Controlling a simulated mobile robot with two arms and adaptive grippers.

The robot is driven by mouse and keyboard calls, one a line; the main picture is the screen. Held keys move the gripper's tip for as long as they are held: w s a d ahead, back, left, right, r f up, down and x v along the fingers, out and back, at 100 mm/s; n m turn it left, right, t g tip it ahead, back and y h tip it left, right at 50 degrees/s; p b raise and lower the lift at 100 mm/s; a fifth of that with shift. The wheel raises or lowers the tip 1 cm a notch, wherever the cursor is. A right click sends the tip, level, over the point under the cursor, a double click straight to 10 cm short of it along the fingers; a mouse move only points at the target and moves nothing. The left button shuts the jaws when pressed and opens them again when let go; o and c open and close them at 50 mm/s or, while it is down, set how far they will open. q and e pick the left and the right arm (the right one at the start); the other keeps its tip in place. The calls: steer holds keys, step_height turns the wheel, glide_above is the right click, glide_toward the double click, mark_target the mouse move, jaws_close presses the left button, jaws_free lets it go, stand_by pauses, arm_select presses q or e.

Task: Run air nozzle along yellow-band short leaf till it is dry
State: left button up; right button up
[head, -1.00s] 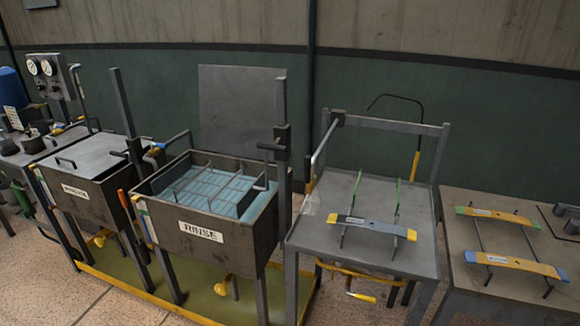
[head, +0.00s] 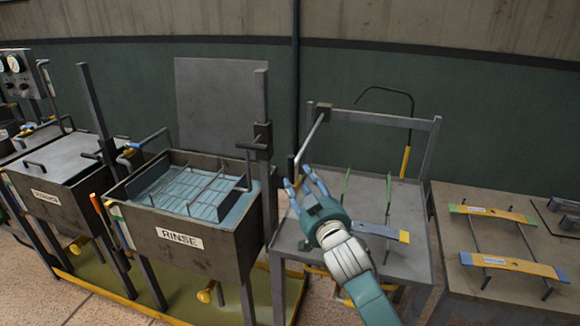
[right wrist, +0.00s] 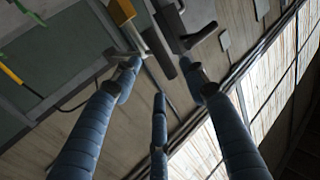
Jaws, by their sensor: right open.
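The short leaf (head: 378,230) lies on the grey stand table (head: 290,240); its right end has a yellow band (head: 404,236), and my right arm hides its left part. Thin green rods (head: 388,195) stand behind it. My right gripper (head: 304,178) is open, raised above the stand's left side, fingers pointing up and away. A grey bar (head: 312,138) slopes down from the stand's left post to near the fingertips; I cannot tell if they touch. The right wrist view shows spread fingers (right wrist: 160,75) with a yellow block (right wrist: 122,10) and grey pieces just beyond. I cannot identify the air nozzle for certain.
The rinse tank (head: 180,235) with a wire rack stands left of the stand.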

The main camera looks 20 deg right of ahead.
mark_target(293, 170)
steer(key=w+p, duration=0.1)
steer(key=w, duration=0.7)
steer(key=shift+w+f, duration=0.1)
steer(key=shift+w, duration=0.05)
jaws_close()
